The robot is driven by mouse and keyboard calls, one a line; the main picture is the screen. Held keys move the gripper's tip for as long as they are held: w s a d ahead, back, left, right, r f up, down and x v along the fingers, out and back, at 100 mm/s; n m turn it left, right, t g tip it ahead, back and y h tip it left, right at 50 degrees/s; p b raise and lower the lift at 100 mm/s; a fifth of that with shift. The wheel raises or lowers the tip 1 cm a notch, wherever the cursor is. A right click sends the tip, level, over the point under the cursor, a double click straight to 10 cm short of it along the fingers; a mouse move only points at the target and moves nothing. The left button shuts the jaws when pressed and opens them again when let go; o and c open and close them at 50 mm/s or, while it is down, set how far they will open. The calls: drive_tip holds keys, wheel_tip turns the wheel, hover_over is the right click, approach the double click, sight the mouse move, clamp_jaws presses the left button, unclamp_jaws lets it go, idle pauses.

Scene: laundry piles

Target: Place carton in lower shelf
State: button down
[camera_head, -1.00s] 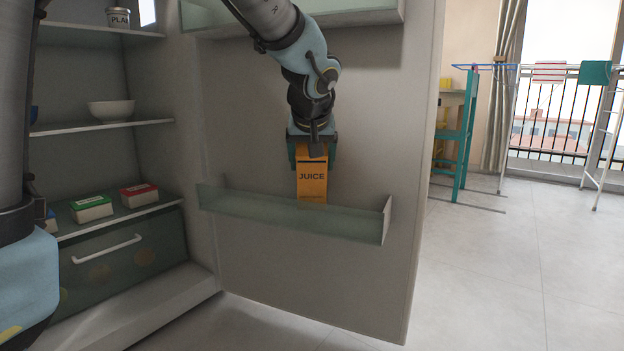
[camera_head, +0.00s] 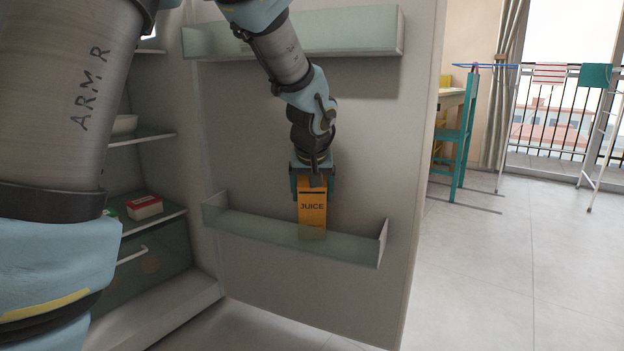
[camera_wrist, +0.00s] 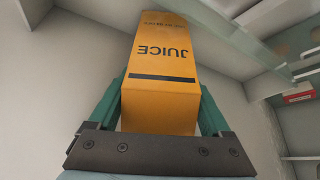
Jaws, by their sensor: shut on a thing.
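The orange juice carton (camera_head: 312,204) is upright in the head view, at the lower door shelf (camera_head: 345,246), a pale translucent bin on the open fridge door. Its bottom end shows tinted through the shelf's front wall, so it reaches just inside the shelf. I cannot tell whether it touches the shelf floor. My gripper (camera_head: 312,182) is shut on the carton's top end from above. In the wrist view the carton (camera_wrist: 163,75) sits between the teal fingers of my gripper (camera_wrist: 161,110), its lettering upside down.
The fridge interior at left has a red-and-white box (camera_head: 145,207) on a shelf (camera_head: 155,224). Open floor (camera_head: 490,280) lies right of the door.

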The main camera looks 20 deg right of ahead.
drive_tip(key=shift+w+d+r+g+y+p, duration=0.2)
drive_tip(key=shift+w+r+g+y+p, duration=0.25)
drive_tip(key=shift+p, duration=1.95)
drive_tip(key=shift+w+f+g+p, duration=0.1)
drive_tip(key=shift+g+p, duration=0.15)
drive_tip(key=shift+p, duration=0.1)
wheel_tip(320, 180, down, 2)
drive_tip(key=shift+f+b, duration=0.1)
drive_tip(key=shift+b, duration=0.95)
unclamp_jaws()
drive_tip(key=p+v, duration=0.3)
drive_tip(key=v, duration=0.9)
drive_tip(key=shift+p, duration=0.4)
